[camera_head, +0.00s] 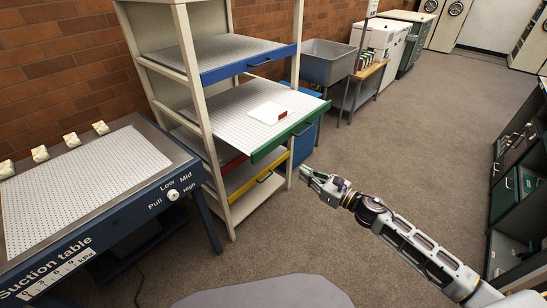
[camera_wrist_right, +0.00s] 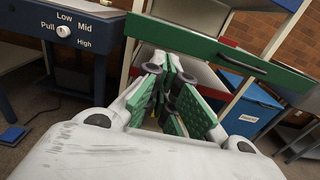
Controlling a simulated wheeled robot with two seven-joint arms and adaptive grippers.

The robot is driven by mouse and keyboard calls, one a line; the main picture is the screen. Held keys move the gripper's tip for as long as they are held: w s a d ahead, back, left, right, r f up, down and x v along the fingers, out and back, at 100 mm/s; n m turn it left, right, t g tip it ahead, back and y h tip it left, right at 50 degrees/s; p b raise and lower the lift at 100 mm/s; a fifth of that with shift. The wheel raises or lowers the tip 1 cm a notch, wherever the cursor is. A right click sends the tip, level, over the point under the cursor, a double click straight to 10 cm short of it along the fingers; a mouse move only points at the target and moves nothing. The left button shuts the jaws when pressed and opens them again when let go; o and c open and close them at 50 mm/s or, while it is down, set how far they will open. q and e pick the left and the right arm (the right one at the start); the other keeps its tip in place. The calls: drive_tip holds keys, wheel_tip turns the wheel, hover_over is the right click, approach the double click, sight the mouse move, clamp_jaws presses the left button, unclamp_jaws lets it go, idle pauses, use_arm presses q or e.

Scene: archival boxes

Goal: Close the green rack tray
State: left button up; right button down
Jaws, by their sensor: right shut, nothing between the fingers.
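The green rack tray (camera_head: 240,112) is pulled out of the cream rack, between the blue tray above and the red tray below. Its green front (camera_head: 290,132) has a dark handle, and a white flat item with a red end (camera_head: 268,112) lies on its perforated surface. The green front also crosses the right wrist view (camera_wrist_right: 208,48). My right gripper (camera_head: 314,178) is shut and empty, below and in front of the green front, apart from it in the head view. Its green-padded fingers show in the right wrist view (camera_wrist_right: 170,95). My left gripper is out of view.
The blue tray (camera_head: 248,63), red tray (camera_head: 232,165) and yellow tray (camera_head: 262,168) sit in the rack (camera_head: 192,80). A suction table (camera_head: 85,185) stands at left. A blue bin (camera_head: 304,146) and sink (camera_head: 328,62) stand beyond. Floor in front is clear.

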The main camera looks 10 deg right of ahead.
drive_tip(key=shift+w+a, duration=0.1)
drive_tip(key=shift+w, duration=0.05)
approach(269, 152)
drive_tip(key=shift+x, duration=1.25)
drive_tip(key=shift+p+x, duration=0.3)
drive_tip(key=shift+x, duration=0.6)
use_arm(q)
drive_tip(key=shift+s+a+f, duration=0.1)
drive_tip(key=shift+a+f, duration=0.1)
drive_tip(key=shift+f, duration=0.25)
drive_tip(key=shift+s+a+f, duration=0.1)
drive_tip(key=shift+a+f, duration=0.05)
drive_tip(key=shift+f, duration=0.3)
use_arm(e)
drive_tip(key=x, duration=0.2)
drive_tip(key=shift+w+a+f, duration=0.15)
drive_tip(key=shift+w+a, duration=0.1)
drive_tip(key=shift+a, duration=0.1)
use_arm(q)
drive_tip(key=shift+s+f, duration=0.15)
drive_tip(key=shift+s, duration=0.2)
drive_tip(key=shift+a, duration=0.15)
use_arm(e)
drive_tip(key=shift+w, duration=0.2)
